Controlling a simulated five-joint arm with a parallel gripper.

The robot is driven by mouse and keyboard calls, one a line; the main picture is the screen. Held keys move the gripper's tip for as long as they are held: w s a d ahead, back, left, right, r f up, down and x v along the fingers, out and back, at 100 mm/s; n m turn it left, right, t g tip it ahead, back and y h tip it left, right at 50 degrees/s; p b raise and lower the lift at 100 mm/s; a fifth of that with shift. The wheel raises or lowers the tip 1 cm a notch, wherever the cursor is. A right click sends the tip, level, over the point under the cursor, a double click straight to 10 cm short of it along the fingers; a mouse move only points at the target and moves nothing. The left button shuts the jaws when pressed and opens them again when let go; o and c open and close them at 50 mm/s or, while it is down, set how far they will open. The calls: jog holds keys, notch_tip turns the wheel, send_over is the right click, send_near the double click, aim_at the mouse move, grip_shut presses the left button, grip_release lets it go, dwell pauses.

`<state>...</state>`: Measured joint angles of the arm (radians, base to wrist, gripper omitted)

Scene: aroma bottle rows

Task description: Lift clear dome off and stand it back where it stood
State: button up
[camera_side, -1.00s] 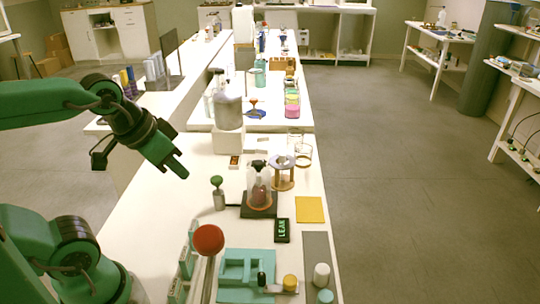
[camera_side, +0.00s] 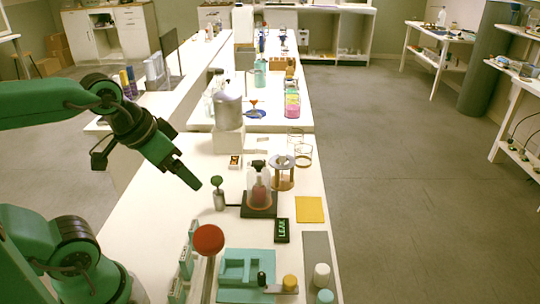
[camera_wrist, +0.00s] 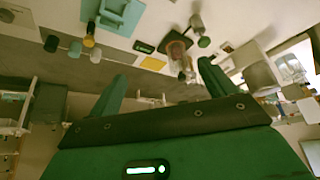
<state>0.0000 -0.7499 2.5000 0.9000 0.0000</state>
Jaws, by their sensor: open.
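The clear dome (camera_side: 257,178) with a black knob on top stands upright on a dark square base (camera_side: 259,211). A reddish-brown bottle (camera_side: 259,195) shows inside it. In the wrist view the dome (camera_wrist: 177,52) appears upside down near the top, beyond my fingers. My gripper (camera_side: 190,181) is at the left, above the table, pointing down and to the right. It is apart from the dome and empty. In the wrist view my gripper (camera_wrist: 160,85) has its two green fingers wide apart with nothing between them.
A green-topped post (camera_side: 218,195) stands between my gripper and the dome. A wooden ring stand (camera_side: 282,175) is behind right of the dome.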

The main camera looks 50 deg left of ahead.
jog(key=shift+w, duration=0.1)
jog(key=m+g, duration=0.4)
send_near(260, 161)
jog(key=s+d, duration=0.2)
jog(key=s, duration=0.3)
jog(key=shift+m+g, duration=0.4)
jog(key=shift+g, duration=0.4)
jog(key=w+f, duration=0.2)
jog(key=w+a+f, duration=0.1)
jog(key=w+f, duration=0.3)
jog(key=shift+a+f, duration=0.2)
jog(key=shift+a, duration=0.2)
jog(key=shift+w+f, duration=0.2)
jog(key=shift+f, duration=0.1)
jog(key=shift+f, duration=1.25)
jog(key=shift+f, duration=0.1)
